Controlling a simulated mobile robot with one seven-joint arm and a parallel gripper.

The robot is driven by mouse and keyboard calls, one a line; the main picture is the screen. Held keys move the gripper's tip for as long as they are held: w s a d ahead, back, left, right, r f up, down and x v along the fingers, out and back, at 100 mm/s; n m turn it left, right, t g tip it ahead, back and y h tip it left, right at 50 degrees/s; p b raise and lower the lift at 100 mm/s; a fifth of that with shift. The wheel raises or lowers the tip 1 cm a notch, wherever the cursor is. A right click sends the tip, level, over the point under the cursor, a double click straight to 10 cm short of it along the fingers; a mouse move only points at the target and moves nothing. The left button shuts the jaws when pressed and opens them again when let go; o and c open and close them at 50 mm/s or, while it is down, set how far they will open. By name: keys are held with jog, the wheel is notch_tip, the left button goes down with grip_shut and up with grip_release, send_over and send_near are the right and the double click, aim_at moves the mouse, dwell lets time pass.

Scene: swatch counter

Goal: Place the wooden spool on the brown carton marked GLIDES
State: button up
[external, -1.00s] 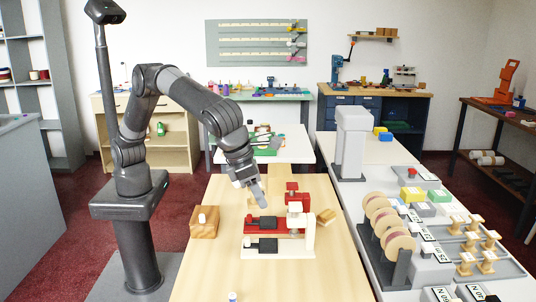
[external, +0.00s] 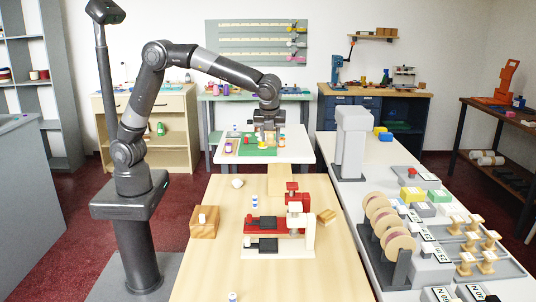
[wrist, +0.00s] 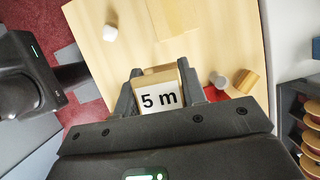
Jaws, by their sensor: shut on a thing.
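My gripper (external: 268,140) is raised high above the wooden table. In the wrist view its fingers (wrist: 168,95) are shut on a tan piece with a white face marked "5 m" (wrist: 159,98). Only this face and a tan edge show, so I cannot tell whether it is the wooden spool. A tan box-like thing (external: 279,184) is at the table's far end, and a tan surface also shows at the top of the wrist view (wrist: 175,15). I can read no GLIDES mark in either view, so I cannot pick out the carton.
A red and white jig (external: 278,238) stands mid-table. A brown block (external: 203,229) is to its left and a small wooden block (external: 326,217) to its right. A white piece (external: 237,183) and small blue-and-white cylinders (external: 254,201) stand nearby. The table's front is mostly clear.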

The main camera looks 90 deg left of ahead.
jog(key=s+a+n, duration=0.1)
jog(key=a, duration=0.2)
send_over(279, 167)
jog(key=d, duration=0.2)
notch_tip(279, 167, down, 12)
jog(key=shift+w+a+f, duration=0.1)
jog(key=shift+f, duration=1.9)
jog(key=shift+f, duration=0.2)
jog(key=o, duration=1)
